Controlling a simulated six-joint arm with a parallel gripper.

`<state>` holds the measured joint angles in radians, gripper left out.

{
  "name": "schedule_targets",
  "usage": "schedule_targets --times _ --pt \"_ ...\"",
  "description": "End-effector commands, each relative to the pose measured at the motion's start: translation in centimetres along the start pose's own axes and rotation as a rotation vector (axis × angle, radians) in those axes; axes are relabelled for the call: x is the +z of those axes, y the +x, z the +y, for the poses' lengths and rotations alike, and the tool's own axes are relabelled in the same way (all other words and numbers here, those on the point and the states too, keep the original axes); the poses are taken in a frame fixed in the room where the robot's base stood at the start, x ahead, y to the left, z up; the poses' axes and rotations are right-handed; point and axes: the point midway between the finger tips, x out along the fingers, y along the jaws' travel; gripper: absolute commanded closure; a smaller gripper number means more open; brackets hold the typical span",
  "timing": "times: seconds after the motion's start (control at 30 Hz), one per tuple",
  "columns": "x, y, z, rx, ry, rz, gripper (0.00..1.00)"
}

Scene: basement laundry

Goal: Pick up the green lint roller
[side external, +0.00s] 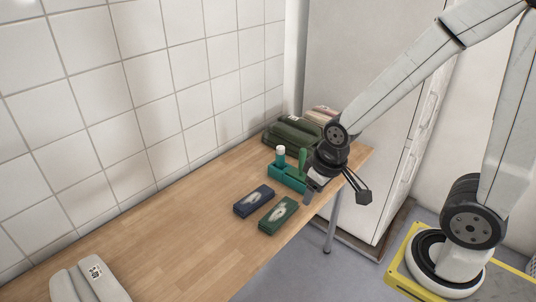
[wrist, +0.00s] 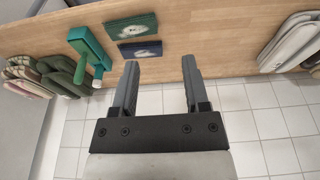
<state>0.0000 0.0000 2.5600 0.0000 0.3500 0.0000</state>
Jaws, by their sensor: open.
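A green upright handle (side external: 302,160), which looks like the green lint roller, stands in a teal caddy (side external: 283,177) on the wooden table. The handle (wrist: 79,72) and the caddy (wrist: 85,38) also show at the left of the wrist view. A white-capped item (side external: 280,152) stands at the caddy's left end. My gripper (side external: 309,194) is beside the caddy's right end in the side view, with part of it hidden by my wrist. In the wrist view, its jaws (wrist: 158,75) are apart with nothing between them, to the right of the handle.
A dark blue box (side external: 254,201) and a green box (side external: 278,215) lie in front of the caddy. Dark green folded fabric (side external: 292,134) lies behind it. Pale folded fabric (side external: 90,280) lies at the near left. The table's middle is clear; a tiled wall borders it.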

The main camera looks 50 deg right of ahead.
Motion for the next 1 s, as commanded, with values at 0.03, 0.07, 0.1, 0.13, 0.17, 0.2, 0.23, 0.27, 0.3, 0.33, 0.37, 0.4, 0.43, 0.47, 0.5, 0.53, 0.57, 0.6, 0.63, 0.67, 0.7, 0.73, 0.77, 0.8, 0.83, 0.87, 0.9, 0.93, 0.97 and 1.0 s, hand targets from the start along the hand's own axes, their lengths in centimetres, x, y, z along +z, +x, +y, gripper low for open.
schedule_targets --times 0.03,0.07,0.1,0.13,0.17,0.2,0.23,0.27,0.3,0.33,0.37,0.4,0.43,0.47,0.5,0.53,0.57,0.6,0.63,0.67,0.7,0.73,0.77,0.8,0.83,0.87,0.9,0.93,0.97,1.0 --pt "0.0 0.0 0.0 0.000 0.000 0.000 0.41" --pt "0.0 0.0 0.0 0.000 0.000 0.000 0.41" --pt "0.0 0.0 0.0 0.000 0.000 0.000 0.41" --pt "0.0 0.0 0.0 0.000 0.000 0.000 0.41" --pt "0.0 0.0 0.0 0.000 0.000 0.000 0.41" --pt "0.0 0.0 0.0 0.000 0.000 0.000 0.41" --pt "0.0 0.0 0.0 0.000 0.000 0.000 0.41" --pt "0.0 0.0 0.0 0.000 0.000 0.000 0.41" --pt "0.0 0.0 0.0 0.000 0.000 0.000 0.41" --pt "0.0 0.0 0.0 0.000 0.000 0.000 0.41" --pt "0.0 0.0 0.0 0.000 0.000 0.000 0.32" --pt "0.0 0.0 0.0 0.000 0.000 0.000 0.24" --pt "0.0 0.0 0.0 0.000 0.000 0.000 0.24" --pt "0.0 0.0 0.0 0.000 0.000 0.000 0.24" --pt "0.0 0.0 0.0 0.000 0.000 0.000 0.24" --pt "0.0 0.0 0.0 0.000 0.000 0.000 0.24" --pt "0.0 0.0 0.0 0.000 0.000 0.000 0.24" --pt "0.0 0.0 0.0 0.000 0.000 0.000 0.24" --pt "0.0 0.0 0.0 0.000 0.000 0.000 0.24" --pt "0.0 0.0 0.0 0.000 0.000 0.000 0.24" --pt "-0.1 0.0 0.0 0.000 0.002 0.000 0.24" --pt "-0.1 0.0 0.1 0.000 0.004 0.000 0.24" --pt "-0.2 0.0 0.1 0.001 0.007 -0.001 0.24" --pt "-0.4 0.1 0.2 0.001 0.014 -0.002 0.24" --pt "-0.6 0.1 0.3 0.002 0.021 -0.003 0.24" --pt "-0.9 0.1 0.4 0.003 0.029 -0.005 0.24" --pt "-1.3 0.2 0.6 0.004 0.043 -0.008 0.24" --pt "-1.7 0.3 0.7 0.006 0.057 -0.010 0.24" --pt "-2.1 0.4 0.9 0.007 0.073 -0.013 0.24" --pt "-2.7 0.5 1.3 0.010 0.097 -0.018 0.24"
